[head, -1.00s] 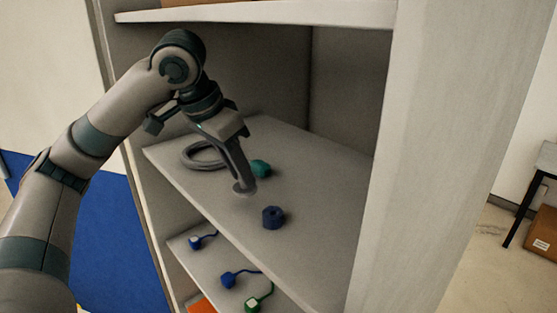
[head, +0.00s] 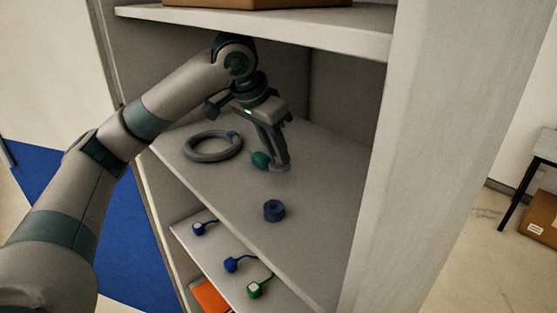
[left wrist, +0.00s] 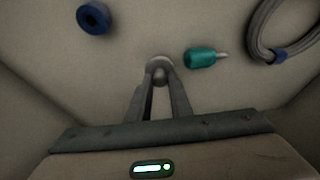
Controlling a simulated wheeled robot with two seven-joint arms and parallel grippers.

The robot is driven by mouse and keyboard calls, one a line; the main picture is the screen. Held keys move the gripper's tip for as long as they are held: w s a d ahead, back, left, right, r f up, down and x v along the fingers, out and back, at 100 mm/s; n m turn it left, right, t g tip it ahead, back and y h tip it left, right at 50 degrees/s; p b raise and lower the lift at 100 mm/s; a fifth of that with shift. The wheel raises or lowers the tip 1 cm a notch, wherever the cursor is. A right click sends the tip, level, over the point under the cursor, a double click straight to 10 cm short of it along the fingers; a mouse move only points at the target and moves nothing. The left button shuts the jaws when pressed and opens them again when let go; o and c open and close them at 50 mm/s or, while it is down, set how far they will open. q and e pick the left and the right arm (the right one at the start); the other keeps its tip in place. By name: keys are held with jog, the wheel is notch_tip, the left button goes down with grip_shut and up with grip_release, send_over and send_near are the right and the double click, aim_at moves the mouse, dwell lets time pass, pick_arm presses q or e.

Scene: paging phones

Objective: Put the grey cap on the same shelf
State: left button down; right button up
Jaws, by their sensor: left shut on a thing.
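The grey cap (head: 281,169) is a small pale round piece at the tips of my left gripper (head: 279,158). The left gripper is shut on it and points down over the middle shelf (head: 225,187). In the left wrist view the cap (left wrist: 158,63) shows between the fingertips (left wrist: 159,80). It is at or just above the shelf surface; I cannot tell if it touches. The fingers hide part of it. My right gripper is not in view.
A teal piece (head: 260,160) lies just left of the cap. A grey coiled hose (head: 212,147) lies farther left. A dark blue ring (head: 274,210) stands nearer the shelf's front edge. Several blue and green corded caps (head: 240,264) lie on the lower shelf. The upper shelf (head: 290,28) is overhead.

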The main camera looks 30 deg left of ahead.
aim_at(278, 162)
pick_arm(q)
jog(key=shift+w+d+f+p, duration=0.1)
jog(key=shift+w+f+p, duration=0.05)
jog(key=shift+w+p, duration=0.15)
notch_tip(278, 162, down, 2)
jog(key=shift+p, duration=0.65)
jog(key=shift+f, duration=0.55)
jog(key=shift+f, duration=0.15)
jog(key=c, duration=1.6)
grip_release()
